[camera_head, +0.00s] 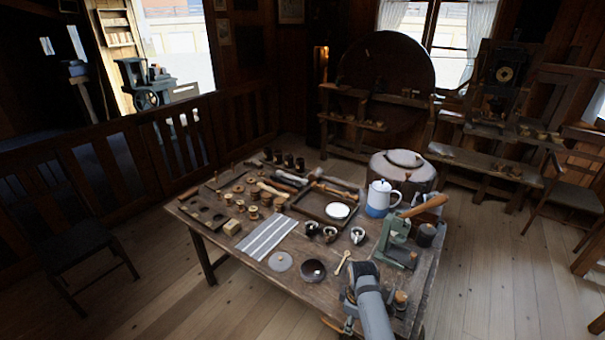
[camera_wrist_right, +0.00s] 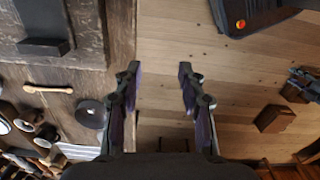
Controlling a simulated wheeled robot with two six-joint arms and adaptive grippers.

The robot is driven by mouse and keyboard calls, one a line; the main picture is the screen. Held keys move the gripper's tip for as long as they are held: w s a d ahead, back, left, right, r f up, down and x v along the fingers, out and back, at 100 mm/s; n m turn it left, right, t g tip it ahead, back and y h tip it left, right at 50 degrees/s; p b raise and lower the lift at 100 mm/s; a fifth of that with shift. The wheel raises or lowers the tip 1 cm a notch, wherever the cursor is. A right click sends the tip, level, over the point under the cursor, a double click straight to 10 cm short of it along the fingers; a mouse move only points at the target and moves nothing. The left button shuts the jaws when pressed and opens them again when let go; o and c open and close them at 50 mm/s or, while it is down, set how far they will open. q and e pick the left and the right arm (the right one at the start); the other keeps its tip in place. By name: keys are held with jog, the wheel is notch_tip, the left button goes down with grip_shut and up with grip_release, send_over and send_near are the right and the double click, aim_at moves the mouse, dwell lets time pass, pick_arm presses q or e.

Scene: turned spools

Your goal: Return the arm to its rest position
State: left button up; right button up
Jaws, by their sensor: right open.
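My right arm reaches in from the bottom of the head view, over the front right part of the wooden table (camera_head: 225,250). In the right wrist view my right gripper (camera_wrist_right: 158,72) is open, with nothing between its two fingers. It is beside the table edge, with floor planks behind the gap. In the head view its fingers are small, dark and hard to make out. Several turned wooden spools (camera_head: 253,212) stand at the table's left middle, away from the gripper. A grey-striped mat (camera_head: 267,237) lies in front of them. My left gripper is not in view.
A green press (camera_head: 397,238) with a wooden handle and a white-and-blue pot (camera_head: 379,197) stand near my right arm. A dark bowl (camera_head: 312,271), a grey disc (camera_head: 280,261) and a wooden spoon (camera_head: 343,263) lie nearby. Floor (camera_head: 490,275) right of the table is open.

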jog(key=s+d+f+m+b, duration=0.25)
jog(key=s+f, duration=0.45)
jog(key=f, duration=0.6)
jog(key=s+d+f+m+b, duration=0.1)
jog(key=s+d+f+m, duration=0.2)
jog(key=s+f, duration=0.7)
pick_arm(q)
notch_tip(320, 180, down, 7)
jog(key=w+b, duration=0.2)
jog(key=b, duration=0.1)
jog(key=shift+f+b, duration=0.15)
jog(key=shift+b, duration=0.15)
pick_arm(e)
jog(key=s+d+f+m, duration=0.3)
jog(key=s+f, duration=0.5)
jog(key=s, duration=0.3)
jog(key=s+d+f+m+t, duration=0.1)
jog(key=s+d+f+m, duration=0.2)
jog(key=s+f, duration=0.5)
jog(key=s+d, duration=0.1)
jog(key=s, duration=0.2)
jog(key=shift+d+m+h, duration=0.35)
jog(key=shift+d+h, duration=0.05)
jog(key=shift+s+f, duration=0.1)
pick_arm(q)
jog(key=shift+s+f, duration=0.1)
